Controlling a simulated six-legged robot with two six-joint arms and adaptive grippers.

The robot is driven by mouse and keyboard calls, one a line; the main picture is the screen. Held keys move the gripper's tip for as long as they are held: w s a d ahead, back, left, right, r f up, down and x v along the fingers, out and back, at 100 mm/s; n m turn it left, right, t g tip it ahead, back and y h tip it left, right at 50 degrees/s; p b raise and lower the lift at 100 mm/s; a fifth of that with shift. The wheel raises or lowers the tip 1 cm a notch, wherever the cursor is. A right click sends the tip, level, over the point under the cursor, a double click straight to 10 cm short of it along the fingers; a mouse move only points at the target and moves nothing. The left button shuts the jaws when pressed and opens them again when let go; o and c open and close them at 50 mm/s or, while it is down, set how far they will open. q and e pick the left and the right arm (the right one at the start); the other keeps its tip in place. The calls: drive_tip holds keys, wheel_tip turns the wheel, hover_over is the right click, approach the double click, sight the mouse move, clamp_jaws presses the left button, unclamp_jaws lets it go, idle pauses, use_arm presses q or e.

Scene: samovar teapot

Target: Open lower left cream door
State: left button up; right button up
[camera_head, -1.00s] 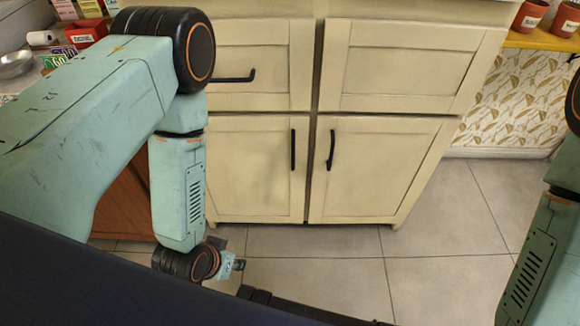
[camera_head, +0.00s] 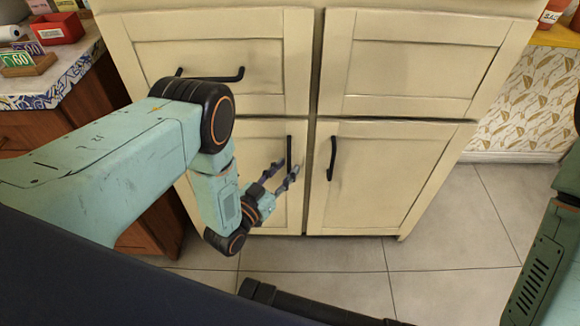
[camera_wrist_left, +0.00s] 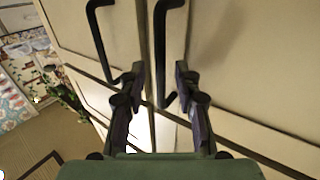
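The lower left cream door (camera_head: 265,142) is shut, partly hidden behind my left arm. Its black vertical handle (camera_head: 289,152) is near the door's right edge. My left gripper (camera_head: 289,167) is open at the lower part of this handle. In the left wrist view, the two dark fingers (camera_wrist_left: 159,72) are apart, with a black handle (camera_wrist_left: 161,40) running between them. Neither finger is clearly pressed against it; contact cannot be told. My right gripper is out of view; only part of the right arm shows at the right edge.
The lower right door (camera_head: 375,180) is shut, its handle (camera_head: 331,158) close beside. Two drawers are above; the left drawer's handle (camera_head: 240,75) is just above my left arm. A patterned countertop (camera_head: 60,88) is at left. Tiled floor (camera_head: 450,225) is clear at right.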

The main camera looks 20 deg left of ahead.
use_arm(q)
drive_tip(key=shift+x, duration=1.05)
drive_tip(key=shift+w+b, duration=0.2)
drive_tip(key=shift+b, duration=0.1)
drive_tip(key=shift+c, duration=0.5)
clamp_jaws()
drive_tip(key=shift+f, duration=0.1)
